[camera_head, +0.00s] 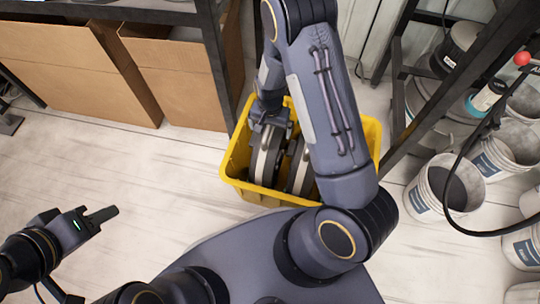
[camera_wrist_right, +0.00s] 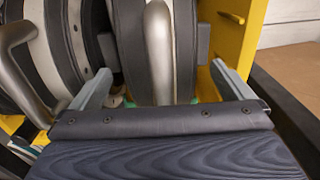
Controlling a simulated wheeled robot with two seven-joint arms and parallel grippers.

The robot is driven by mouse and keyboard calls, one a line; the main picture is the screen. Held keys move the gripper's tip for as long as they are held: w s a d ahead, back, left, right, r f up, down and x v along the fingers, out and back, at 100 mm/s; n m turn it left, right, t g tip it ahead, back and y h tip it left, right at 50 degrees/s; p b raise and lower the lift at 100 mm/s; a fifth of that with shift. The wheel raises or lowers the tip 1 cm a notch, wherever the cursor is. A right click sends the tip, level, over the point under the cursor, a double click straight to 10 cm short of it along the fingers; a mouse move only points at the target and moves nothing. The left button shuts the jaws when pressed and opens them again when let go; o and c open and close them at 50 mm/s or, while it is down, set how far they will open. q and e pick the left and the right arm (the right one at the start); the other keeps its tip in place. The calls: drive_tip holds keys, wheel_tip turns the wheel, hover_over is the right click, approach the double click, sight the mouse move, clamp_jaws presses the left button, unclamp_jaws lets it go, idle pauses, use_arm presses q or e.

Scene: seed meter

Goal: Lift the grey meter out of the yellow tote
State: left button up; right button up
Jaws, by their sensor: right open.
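The yellow tote (camera_head: 262,193) stands on the floor, and its wall shows at the right of the right wrist view (camera_wrist_right: 250,45). Two round dark-and-grey meters stand upright in it side by side: one at the left (camera_head: 265,158), one at the right (camera_head: 301,168), partly hidden by my right arm. My right gripper (camera_head: 271,122) is inside the tote, over the left meter. In the right wrist view my right gripper (camera_wrist_right: 165,88) is open, with its fingers either side of a grey handle (camera_wrist_right: 159,50); both stand apart from it. My left gripper (camera_head: 103,215) is empty, away at the lower left.
Cardboard boxes (camera_head: 180,80) stand behind the tote at the left, with a dark rack post close to it. White buckets (camera_head: 445,187) and a rack stand to the right. The pale floor (camera_head: 120,160) at the left is clear.

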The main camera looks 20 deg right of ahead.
drive_tip(key=shift+f, duration=0.2)
drive_tip(key=c, duration=1.9)
drive_tip(key=shift+w+r, duration=0.1)
drive_tip(key=shift+c, duration=0.9)
drive_tip(key=shift+r, duration=0.1)
wheel_tip(320, 180, up, 33)
drive_tip(key=p, duration=2.1)
